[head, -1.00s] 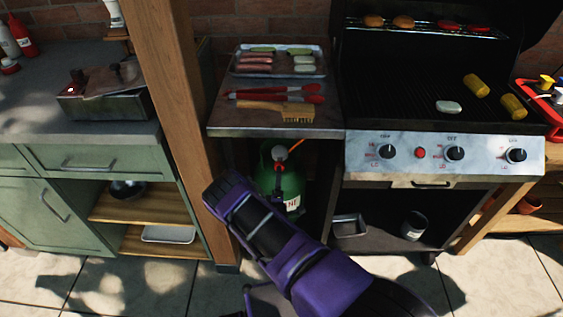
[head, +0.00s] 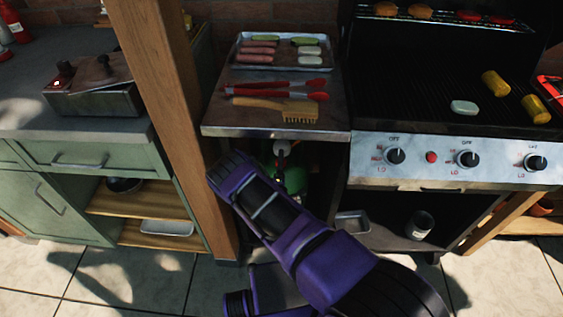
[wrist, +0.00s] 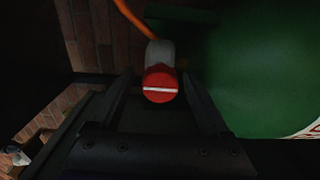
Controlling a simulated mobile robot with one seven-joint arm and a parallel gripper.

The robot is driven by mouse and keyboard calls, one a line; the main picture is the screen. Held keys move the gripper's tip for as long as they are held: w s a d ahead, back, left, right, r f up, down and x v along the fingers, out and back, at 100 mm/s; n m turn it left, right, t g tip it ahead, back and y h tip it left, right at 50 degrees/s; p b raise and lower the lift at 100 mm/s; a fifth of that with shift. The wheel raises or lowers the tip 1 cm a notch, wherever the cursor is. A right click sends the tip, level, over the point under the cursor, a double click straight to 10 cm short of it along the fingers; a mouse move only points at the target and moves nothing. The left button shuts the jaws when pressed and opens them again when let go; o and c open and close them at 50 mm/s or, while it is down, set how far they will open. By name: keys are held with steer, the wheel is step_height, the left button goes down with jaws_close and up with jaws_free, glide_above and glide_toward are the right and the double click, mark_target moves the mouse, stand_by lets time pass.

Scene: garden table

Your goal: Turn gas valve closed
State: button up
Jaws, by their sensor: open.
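The gas valve knob (wrist: 160,88) is red with a white line across its face, which lies nearly level in the wrist view. It sits on a grey fitting (wrist: 160,53) with an orange hose (wrist: 132,17) behind it. The green gas tank (wrist: 262,72) fills the right of the wrist view. In the head view the tank (head: 294,178) shows only partly, under the side shelf and behind my purple arm. My gripper (wrist: 159,76) is open, with one finger on each side of the knob in the wrist view. Contact with the knob cannot be told.
The side shelf (head: 225,119) above the tank holds a tray (head: 240,62), red tongs (head: 318,96) and a brush (head: 300,111). A wooden post (head: 160,110) stands left of my arm. The grill (head: 365,148) is at the right. Brick wall lies behind the valve.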

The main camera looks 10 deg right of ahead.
jaws_close()
steer(key=shift+m, duration=0.5)
steer(key=m, duration=0.3)
steer(key=shift+d, duration=0.1)
steer(key=m, duration=0.9)
steer(key=shift+m, duration=1.8)
